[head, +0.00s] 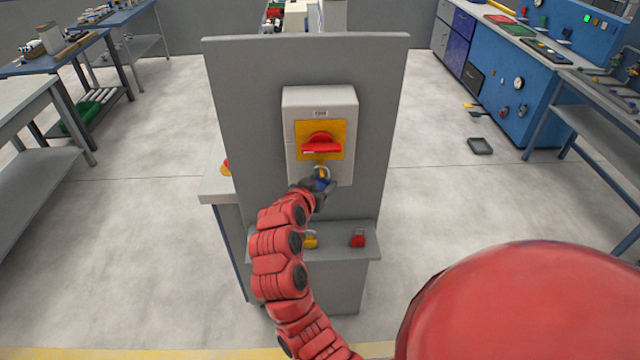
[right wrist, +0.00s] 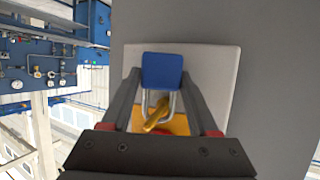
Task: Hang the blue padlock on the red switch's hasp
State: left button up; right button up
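The red switch (head: 320,145) sits on a yellow plate on a light grey box (head: 294,117), fixed to an upright grey panel. Its yellow hasp (head: 321,169) sticks out below the red handle, and it also shows in the right wrist view (right wrist: 156,116). My right gripper (head: 320,186) is just below the hasp, its fingertips against the sides of the blue padlock (right wrist: 162,71). The padlock also shows in the head view (head: 322,181). Its metal shackle points toward the hasp and overlaps it; I cannot tell whether it passes through. My left gripper is out of view.
A ledge (head: 345,252) below the panel carries a yellow padlock (head: 311,240) and a red padlock (head: 358,238). My right arm crosses in front of the ledge's left part. Workbenches stand to the left, and a blue console (head: 560,75) stands at the right.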

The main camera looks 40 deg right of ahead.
jog(key=shift+o, duration=1)
jog(key=shift+r, duration=0.15)
jog(key=shift+w, duration=0.1)
jog(key=shift+a, duration=0.1)
